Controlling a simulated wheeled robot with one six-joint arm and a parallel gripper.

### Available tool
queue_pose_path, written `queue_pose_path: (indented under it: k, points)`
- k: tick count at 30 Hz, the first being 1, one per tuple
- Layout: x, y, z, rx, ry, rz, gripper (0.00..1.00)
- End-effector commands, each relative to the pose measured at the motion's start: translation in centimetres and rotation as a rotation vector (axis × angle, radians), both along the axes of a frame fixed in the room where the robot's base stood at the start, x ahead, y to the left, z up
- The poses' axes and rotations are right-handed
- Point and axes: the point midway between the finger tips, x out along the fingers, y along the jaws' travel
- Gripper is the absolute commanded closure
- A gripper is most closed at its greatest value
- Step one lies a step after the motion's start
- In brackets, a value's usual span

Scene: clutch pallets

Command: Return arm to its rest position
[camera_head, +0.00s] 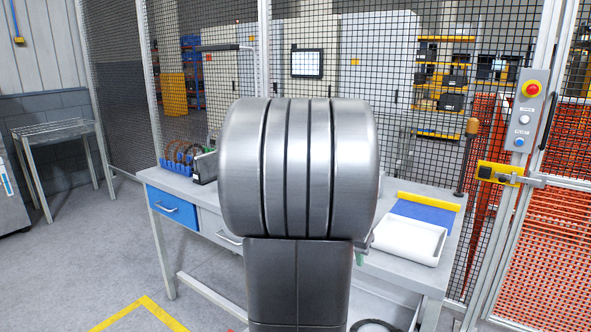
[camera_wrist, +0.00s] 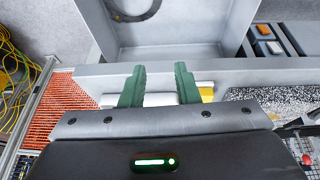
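In the wrist view my gripper (camera_wrist: 160,82) shows two green fingers, spread apart with nothing clasped between them. A white surface and a yellow edge (camera_wrist: 207,92) lie behind the fingers. In the head view my own metal arm link fills the middle and hides part of the workbench (camera_head: 393,272). A small green piece shows beside the link, but I cannot tell whether it is a finger.
A white tray (camera_head: 409,241), a blue mat (camera_head: 424,212) and a yellow bar (camera_head: 428,201) are on the bench's right side. A blue rack (camera_head: 176,168) holding discs is on the left. Mesh fencing (camera_head: 350,60) stands behind.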

Motion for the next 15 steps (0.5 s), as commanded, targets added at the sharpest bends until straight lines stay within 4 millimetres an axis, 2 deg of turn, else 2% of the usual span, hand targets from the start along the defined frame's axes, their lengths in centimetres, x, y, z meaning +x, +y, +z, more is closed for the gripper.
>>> queue_pose_path:
  k: [3,15]
  points:
    - [-0.7,0.7,2.4,0.001,-0.004,0.001,0.72]
    - [-3.0,2.6,9.5,0.001,-0.002,0.002,0.72]
